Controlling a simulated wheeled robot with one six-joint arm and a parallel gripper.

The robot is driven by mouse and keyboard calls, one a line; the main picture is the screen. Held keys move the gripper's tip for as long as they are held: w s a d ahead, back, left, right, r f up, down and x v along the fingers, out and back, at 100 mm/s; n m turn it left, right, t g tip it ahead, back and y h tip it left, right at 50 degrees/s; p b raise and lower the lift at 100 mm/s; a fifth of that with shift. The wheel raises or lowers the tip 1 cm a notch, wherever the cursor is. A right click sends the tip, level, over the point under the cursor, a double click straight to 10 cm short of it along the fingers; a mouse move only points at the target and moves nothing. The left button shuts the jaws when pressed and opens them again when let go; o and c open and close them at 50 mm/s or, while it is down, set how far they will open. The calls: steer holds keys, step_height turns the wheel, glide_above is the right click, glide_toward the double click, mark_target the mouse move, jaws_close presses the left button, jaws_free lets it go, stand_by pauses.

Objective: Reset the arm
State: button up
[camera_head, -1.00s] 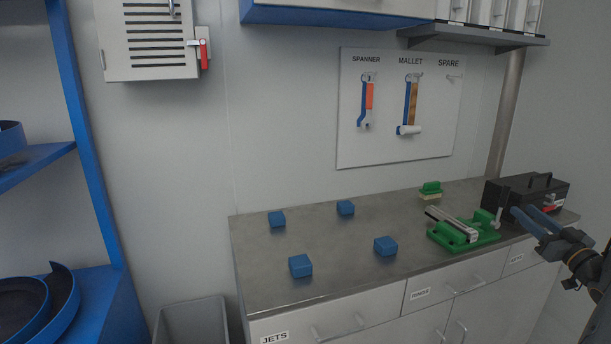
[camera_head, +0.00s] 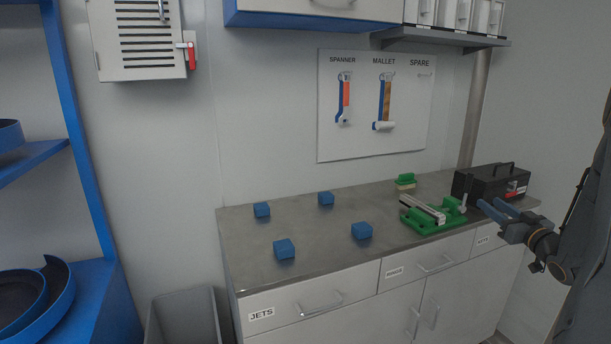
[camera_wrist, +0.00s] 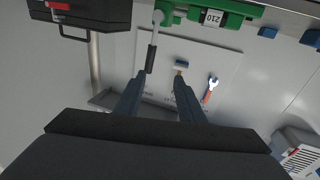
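My gripper (camera_head: 490,209) is at the right in the head view, in front of the black toolbox (camera_head: 490,182) and to the right of the green vise (camera_head: 434,215). In the wrist view, the two dark blue fingers of my gripper (camera_wrist: 159,82) stand apart with nothing between them, so it is open and empty. The wrist view looks upside down, with the toolbox (camera_wrist: 80,15) at top left and the vise (camera_wrist: 228,12) at the top.
Several blue blocks, one of them a front block (camera_head: 284,250), lie spread on the grey worktop (camera_head: 320,232). A tool board (camera_head: 375,105) holds a spanner (camera_head: 344,98) and a mallet (camera_head: 384,103). A grey bin (camera_head: 183,318) stands left.

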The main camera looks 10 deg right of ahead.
steer(key=w+a+f+m+g+h, duration=0.15)
steer(key=a+g, duration=0.25)
steer(key=a, duration=0.6)
steer(key=a+f+g+h, duration=0.15)
steer(key=a+g, duration=0.25)
steer(key=a, duration=0.5)
steer(key=s+a+f+g+y, duration=0.1)
steer(key=s+a+g, duration=0.4)
steer(key=s+a, duration=0.7)
steer(key=s+a+f+n+g+y, duration=0.1)
steer(key=s+a+f+g, duration=0.3)
steer(key=s+a, duration=0.9)
steer(key=s, duration=0.4)
steer(key=shift+a+f+g+y, duration=0.2)
steer(key=shift+a+g+y, duration=0.1)
steer(key=shift+g, duration=0.1)
steer(key=shift+d, duration=0.15)
